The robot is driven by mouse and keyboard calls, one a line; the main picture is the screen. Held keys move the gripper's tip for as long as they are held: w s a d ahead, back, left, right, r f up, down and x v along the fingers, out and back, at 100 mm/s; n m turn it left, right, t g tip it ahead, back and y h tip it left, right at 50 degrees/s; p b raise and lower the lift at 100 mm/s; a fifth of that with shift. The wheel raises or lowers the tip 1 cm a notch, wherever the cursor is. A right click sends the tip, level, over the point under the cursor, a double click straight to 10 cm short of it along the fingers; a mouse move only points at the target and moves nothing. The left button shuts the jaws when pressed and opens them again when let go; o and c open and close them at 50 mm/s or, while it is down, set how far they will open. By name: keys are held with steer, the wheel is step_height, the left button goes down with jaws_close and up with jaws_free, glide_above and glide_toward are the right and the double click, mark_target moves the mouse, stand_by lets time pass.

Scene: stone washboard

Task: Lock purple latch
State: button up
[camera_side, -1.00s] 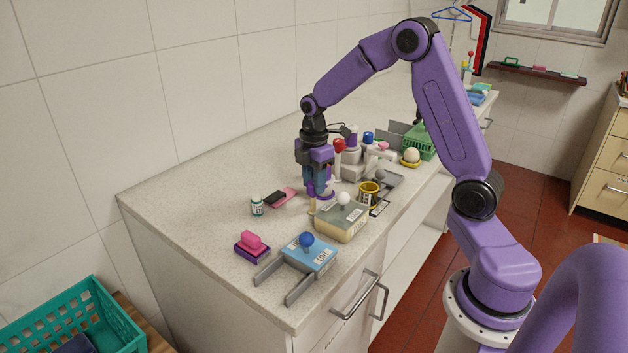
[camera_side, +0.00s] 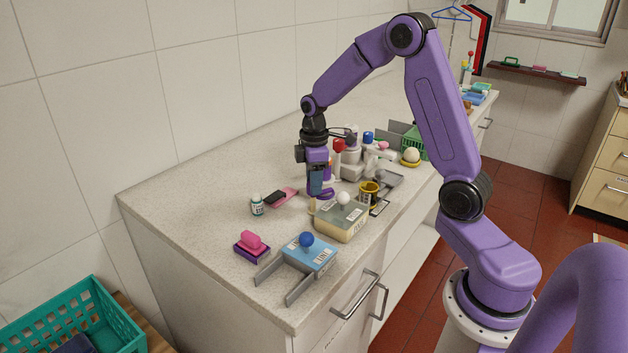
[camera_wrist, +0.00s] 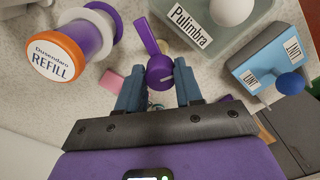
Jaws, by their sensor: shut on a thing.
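The purple latch (camera_wrist: 154,38) shows in the wrist view as a round purple knob with a flat arm, its arm pointing up and slightly left in the picture. My gripper (camera_wrist: 160,72) has its two blue fingers on either side of the round knob and is shut on it. In the side view my gripper (camera_side: 318,188) points straight down at the worktop, left of the cream box with the white ball. There the fingers hide most of the latch, and only a little purple (camera_side: 327,191) shows beside them.
The box with the white ball (camera_side: 341,221) stands close on the right. A white-and-purple refill spool (camera_wrist: 72,45) is close by.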

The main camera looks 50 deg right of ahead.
steer(key=m, duration=1.2)
steer(key=shift+a+m, duration=0.1)
steer(key=shift+m, duration=0.2)
stand_by(0.4)
steer(key=o, duration=1)
steer(key=shift+o, duration=0.2)
step_height(320, 180, up, 18)
steer(key=shift+f, duration=0.25)
steer(key=shift+s+a, duration=0.1)
